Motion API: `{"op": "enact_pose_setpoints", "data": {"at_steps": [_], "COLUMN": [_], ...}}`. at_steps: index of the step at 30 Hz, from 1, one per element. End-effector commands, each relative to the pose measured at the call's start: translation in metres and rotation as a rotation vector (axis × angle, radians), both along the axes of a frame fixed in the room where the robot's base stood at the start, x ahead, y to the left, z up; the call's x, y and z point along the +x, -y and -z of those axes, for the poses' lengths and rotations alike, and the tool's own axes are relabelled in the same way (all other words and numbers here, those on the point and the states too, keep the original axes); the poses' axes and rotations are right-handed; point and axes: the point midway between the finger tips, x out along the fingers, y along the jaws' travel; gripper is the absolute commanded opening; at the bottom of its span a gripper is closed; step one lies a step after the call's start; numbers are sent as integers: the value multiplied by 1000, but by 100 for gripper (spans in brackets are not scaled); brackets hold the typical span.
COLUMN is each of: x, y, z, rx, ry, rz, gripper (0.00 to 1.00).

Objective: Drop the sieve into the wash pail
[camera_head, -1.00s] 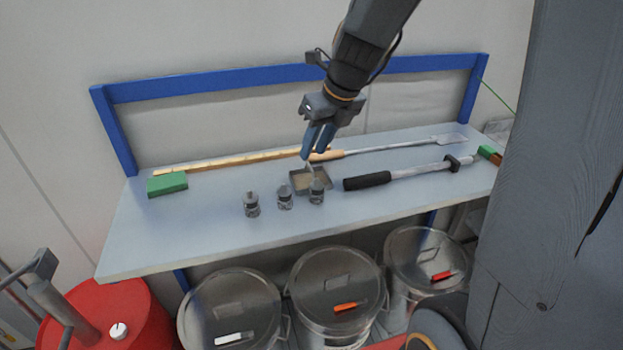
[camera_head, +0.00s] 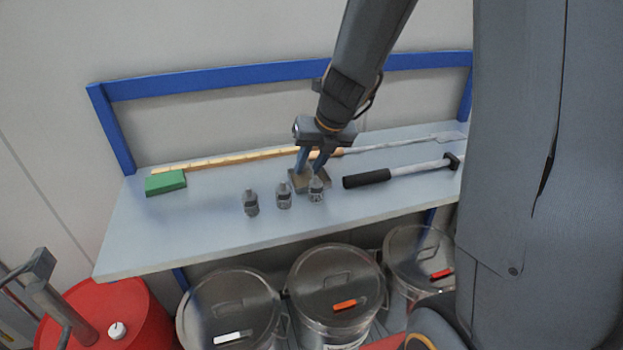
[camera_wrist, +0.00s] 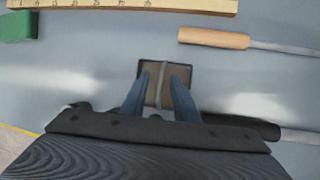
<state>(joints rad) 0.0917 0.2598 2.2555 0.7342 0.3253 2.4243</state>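The sieve, a small square shallow frame with a brownish mesh (camera_head: 296,181), lies on the grey bench. It also shows in the wrist view (camera_wrist: 152,92) with a thin grey handle bar over its middle. My gripper (camera_head: 311,170) points down at it. In the wrist view, the two blue fingers (camera_wrist: 160,90) are apart, one on each side of the bar, with gaps visible. Lidded metal pails with a white (camera_head: 232,310), an orange (camera_head: 335,285) and a red tag (camera_head: 418,255) stand below the bench. I cannot tell which, if any, is the wash pail.
Several small items crowd the bench: three metal bottles (camera_head: 284,196) in front of the sieve, a black-handled tool (camera_head: 368,179) to the right, a green block (camera_head: 166,183) and a wooden ruler (camera_head: 220,161). A blue rail (camera_head: 220,82) runs behind. A red drum (camera_head: 100,310) stands lower left.

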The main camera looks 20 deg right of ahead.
Motion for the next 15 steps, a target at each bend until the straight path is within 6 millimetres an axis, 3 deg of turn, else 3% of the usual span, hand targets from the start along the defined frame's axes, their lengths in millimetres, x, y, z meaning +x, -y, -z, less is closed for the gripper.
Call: {"op": "enact_pose_setpoints", "data": {"at_steps": [9,13,15], "x": [2,2,2], "y": [-1,0,0], "z": [4,4,4], "rx": [-1,-1,-1], "ry": [1,1,1], "rz": [0,0,0], "gripper": [26,4,0]}}
